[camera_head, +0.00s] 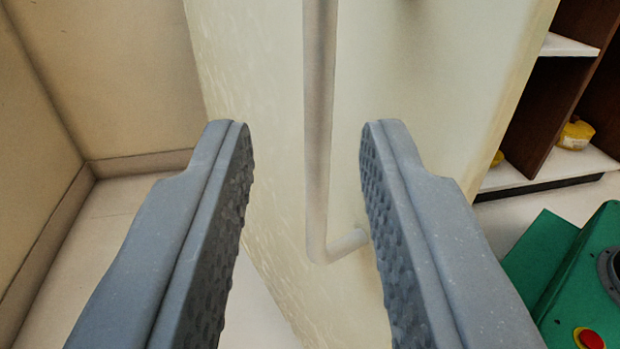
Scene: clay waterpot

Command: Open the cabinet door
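The cabinet door (265,70) is a pale cream panel that fills the middle of the view and leans a little in the picture. A light, vertical bar handle (320,130) runs down from the top edge and bends into the door at its lower end. My gripper (305,145) is open, with one grey, studded finger on each side of the handle in the picture. A gap shows between the handle and each finger higher up. The right finger overlaps the handle's lower bend in the picture; I cannot tell whether they touch. The door's hinge and upper part are out of view.
Beige walls (110,70) with a baseboard meet in a corner at left, above light floor (110,220). At right stand dark brown shelves (560,115) with white boards and yellow items (575,135). A green object (590,290) with a red button is at lower right.

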